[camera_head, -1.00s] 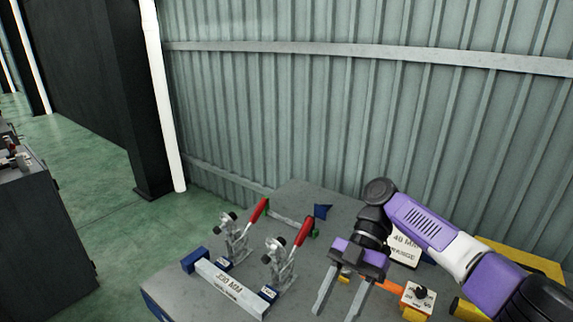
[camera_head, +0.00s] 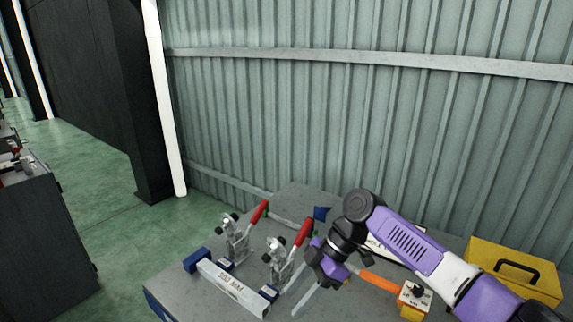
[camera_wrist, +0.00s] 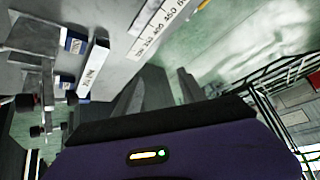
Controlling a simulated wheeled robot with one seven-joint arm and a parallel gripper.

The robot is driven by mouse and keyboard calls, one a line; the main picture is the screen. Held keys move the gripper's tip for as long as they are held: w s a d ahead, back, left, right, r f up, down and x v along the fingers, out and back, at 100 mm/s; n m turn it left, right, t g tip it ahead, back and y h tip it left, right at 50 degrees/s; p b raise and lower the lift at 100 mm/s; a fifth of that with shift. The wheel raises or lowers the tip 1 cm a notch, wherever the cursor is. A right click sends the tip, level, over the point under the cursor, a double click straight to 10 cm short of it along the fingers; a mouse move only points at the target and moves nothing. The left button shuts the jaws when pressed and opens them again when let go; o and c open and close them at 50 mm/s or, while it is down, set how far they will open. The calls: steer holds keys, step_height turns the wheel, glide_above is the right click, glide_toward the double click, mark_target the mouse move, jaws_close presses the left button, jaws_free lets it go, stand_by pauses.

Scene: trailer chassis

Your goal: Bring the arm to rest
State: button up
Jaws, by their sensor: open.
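My purple arm reaches in from the lower right in the head view. My gripper (camera_head: 303,300) hangs over the table, just right of the right toggle clamp, and part of it is hidden by its own wrist. In the wrist view my gripper (camera_wrist: 157,88) shows two grey fingers apart, with nothing between them.
Two toggle clamps with red handles (camera_head: 259,212) (camera_head: 303,232) stand on the grey table (camera_head: 205,302) behind a labelled bar (camera_head: 232,289). A yellow box (camera_head: 512,270) and an orange block with a knob (camera_head: 415,296) are at right. A ruler (camera_wrist: 158,27) shows in the wrist view.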

steer(key=a+f+m+t+y+b, duration=0.25)
steer(key=a+m+t+y, duration=0.25)
steer(key=a+m+t, duration=0.85)
steer(key=s+d+f+m+t+h+b, duration=0.15)
steer(key=s+d+m+t+h, duration=0.3)
steer(key=s+d, duration=0.55)
steer(key=s+d+m+t+h+b, duration=0.2)
steer(key=s+d+m+t+h, duration=0.3)
steer(key=s+d, duration=0.55)
steer(key=s+d+f+n+g+h+b, duration=0.1)
steer(key=s+d, duration=0.4)
steer(key=s, duration=0.6)
steer(key=s+d+f+n+g+h+b, duration=0.1)
steer(key=s+d+f+g+b, duration=0.1)
steer(key=s, duration=1)
steer(key=d+f+g, duration=0.1)
steer(key=d+g, duration=0.1)
steer(key=d, duration=0.1)
steer(key=shift+s+d+f+b, duration=0.15)
steer(key=shift+d+f+b, duration=0.05)
steer(key=shift+f+b, duration=0.2)
